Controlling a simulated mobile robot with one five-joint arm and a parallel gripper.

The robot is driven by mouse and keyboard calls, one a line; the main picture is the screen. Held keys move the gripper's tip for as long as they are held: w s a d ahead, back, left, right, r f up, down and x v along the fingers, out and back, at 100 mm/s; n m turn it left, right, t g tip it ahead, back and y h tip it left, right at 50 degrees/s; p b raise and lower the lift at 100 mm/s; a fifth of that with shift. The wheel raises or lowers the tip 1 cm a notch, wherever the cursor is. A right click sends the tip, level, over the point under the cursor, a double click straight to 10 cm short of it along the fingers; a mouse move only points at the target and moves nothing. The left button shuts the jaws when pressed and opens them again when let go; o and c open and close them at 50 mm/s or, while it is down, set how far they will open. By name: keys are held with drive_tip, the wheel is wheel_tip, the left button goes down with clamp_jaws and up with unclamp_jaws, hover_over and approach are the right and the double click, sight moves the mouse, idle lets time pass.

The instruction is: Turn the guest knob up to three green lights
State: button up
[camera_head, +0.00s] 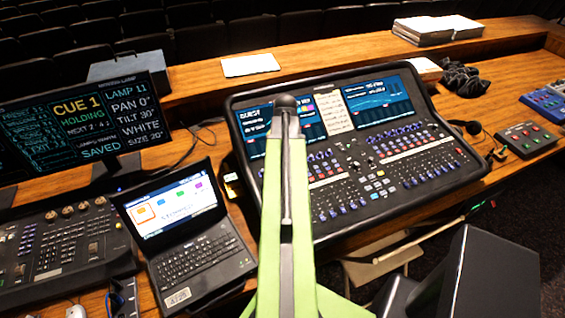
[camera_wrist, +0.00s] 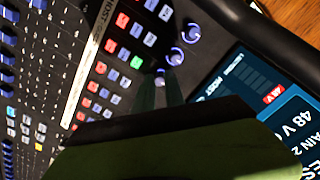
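The mixing desk (camera_head: 335,215) stands in the middle of the head view, with its left screen headed GUEST (camera_head: 254,112). In the wrist view, dark knobs with pale lit rims (camera_wrist: 191,33) run in a line beside the screen, near rows of red and blue buttons. One button is green (camera_wrist: 136,62). My gripper (camera_wrist: 160,90) points at the lower end of this knob line. Its two narrow fingertips are close to a small knob (camera_wrist: 160,73); I cannot tell whether they touch or hold it. No label clearly marks the guest knob. In the head view my arm hides part of the desk.
A laptop (camera_head: 190,235) and a lighting console (camera_head: 60,245) stand to the left. A cue monitor (camera_head: 85,120) stands behind them. A small button box (camera_head: 527,138) and headphones (camera_head: 470,128) lie to the right. The screen's edge is close beside my gripper.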

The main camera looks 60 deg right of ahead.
clamp_jaws()
drive_tip(key=m, duration=0.5)
drive_tip(key=shift+m+t, duration=0.3)
drive_tip(key=o, duration=0.7)
unclamp_jaws()
drive_tip(key=shift+o, duration=0.2)
drive_tip(key=shift+r, duration=0.15)
wheel_tip(320, 180, up, 17)
drive_tip(key=s+p, duration=0.1)
drive_tip(key=p, duration=1.6)
drive_tip(key=shift+s+d, duration=0.2)
drive_tip(key=shift+s, duration=0.05)
